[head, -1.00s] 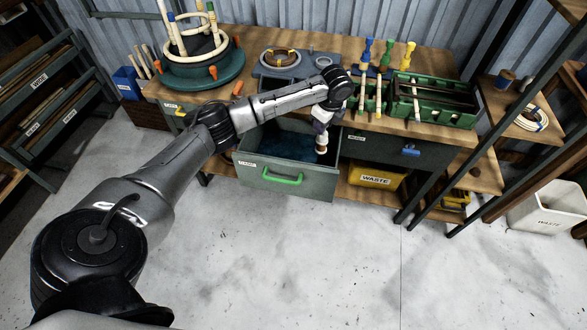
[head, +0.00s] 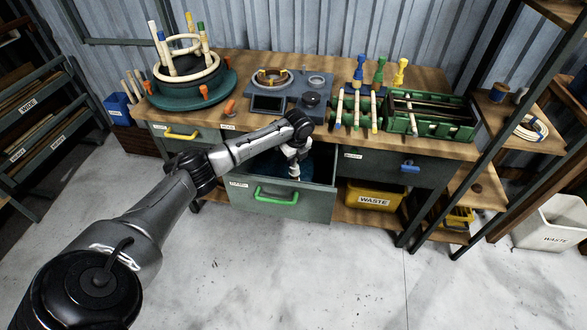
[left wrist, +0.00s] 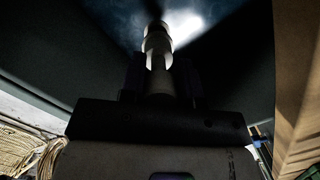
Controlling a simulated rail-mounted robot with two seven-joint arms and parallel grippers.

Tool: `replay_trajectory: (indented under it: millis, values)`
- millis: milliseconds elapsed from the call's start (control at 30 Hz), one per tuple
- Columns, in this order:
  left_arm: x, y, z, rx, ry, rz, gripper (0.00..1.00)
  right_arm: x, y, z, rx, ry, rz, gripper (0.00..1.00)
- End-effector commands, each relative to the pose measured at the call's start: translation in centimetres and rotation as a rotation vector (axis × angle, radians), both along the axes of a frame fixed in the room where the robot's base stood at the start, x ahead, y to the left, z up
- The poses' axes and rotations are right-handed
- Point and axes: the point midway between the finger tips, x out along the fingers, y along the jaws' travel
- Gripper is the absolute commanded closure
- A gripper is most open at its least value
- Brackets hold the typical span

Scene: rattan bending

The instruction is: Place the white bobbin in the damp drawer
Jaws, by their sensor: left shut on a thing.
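The open drawer (head: 312,206) with a green handle and a small label hangs out of the bench front; its inside is dark blue. My left gripper (head: 294,167) points down into its opening, right of the middle. In the left wrist view the gripper (left wrist: 158,82) is shut on the white bobbin (left wrist: 157,42), a pale, stepped spool shape between the dark fingers. The drawer's bluish floor (left wrist: 120,18) shows beyond the bobbin. Whether the bobbin touches the floor I cannot tell. My right gripper is not in view.
On the bench, a round bending form (head: 190,85) stands at left and a green tray (head: 430,118) at right. A closed drawer with a blue handle (head: 410,167) is right of the open one. The floor in front is clear.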

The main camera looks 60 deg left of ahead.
Motion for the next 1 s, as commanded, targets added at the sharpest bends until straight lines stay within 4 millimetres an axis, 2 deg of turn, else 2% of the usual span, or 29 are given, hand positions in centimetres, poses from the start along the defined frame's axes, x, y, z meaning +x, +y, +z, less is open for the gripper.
replay_trajectory:
  millis: [100, 267, 733, 767, 1000]
  values:
    - [0.0, -0.1, -2.0, -0.001, 0.002, -0.001, 1.00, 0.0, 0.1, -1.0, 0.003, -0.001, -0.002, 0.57]
    - [0.0, -0.1, -4.1, -0.001, 0.001, -0.001, 1.00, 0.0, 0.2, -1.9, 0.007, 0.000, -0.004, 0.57]
    - [0.0, 0.0, -4.5, -0.001, 0.001, 0.000, 1.00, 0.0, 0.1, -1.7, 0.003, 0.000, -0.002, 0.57]
    - [0.0, 0.0, -4.5, 0.000, 0.001, 0.000, 0.67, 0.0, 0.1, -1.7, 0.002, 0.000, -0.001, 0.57]
    - [0.0, 0.0, -4.5, 0.000, 0.001, 0.000, 0.45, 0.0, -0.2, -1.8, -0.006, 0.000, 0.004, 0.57]
